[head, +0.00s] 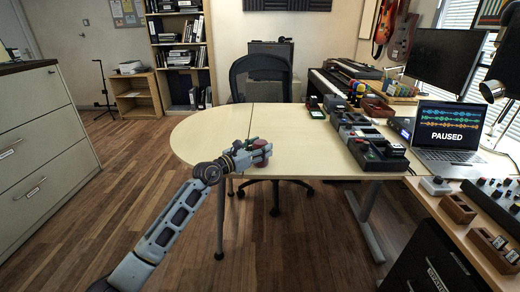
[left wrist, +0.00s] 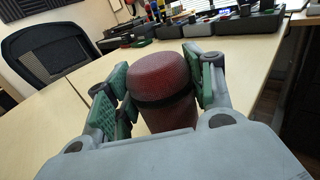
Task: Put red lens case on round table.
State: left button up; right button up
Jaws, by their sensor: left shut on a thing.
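My left gripper (head: 259,152) is shut on the red lens case (head: 260,163), a rounded dark red cylinder with a black band. In the left wrist view the red lens case (left wrist: 161,82) sits between the green finger pads of the left gripper (left wrist: 160,90). The round table (head: 205,135) is the pale wooden top with a curved left end. In the head view the gripper and case are at the table's near edge; I cannot tell whether the case touches the top. My right gripper is not in view.
The table's middle and rounded left end are clear. Several small boxes and trays (head: 360,135) line its right side. A black office chair (head: 260,75) stands behind it. A laptop (head: 450,130) is on the desk at right. A beige cabinet (head: 40,140) stands at left.

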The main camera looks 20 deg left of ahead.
pick_arm(q)
jog(key=shift+f, duration=0.1)
jog(key=o, duration=1.2)
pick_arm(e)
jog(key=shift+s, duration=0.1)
pick_arm(q)
jog(key=shift+s+a, duration=0.2)
jog(key=shift+s, duration=0.2)
jog(key=shift+p+v, duration=0.65)
jog(key=shift+v, duration=1.7)
jog(key=shift+p+v, duration=0.35)
jog(key=shift+v, duration=2.9)
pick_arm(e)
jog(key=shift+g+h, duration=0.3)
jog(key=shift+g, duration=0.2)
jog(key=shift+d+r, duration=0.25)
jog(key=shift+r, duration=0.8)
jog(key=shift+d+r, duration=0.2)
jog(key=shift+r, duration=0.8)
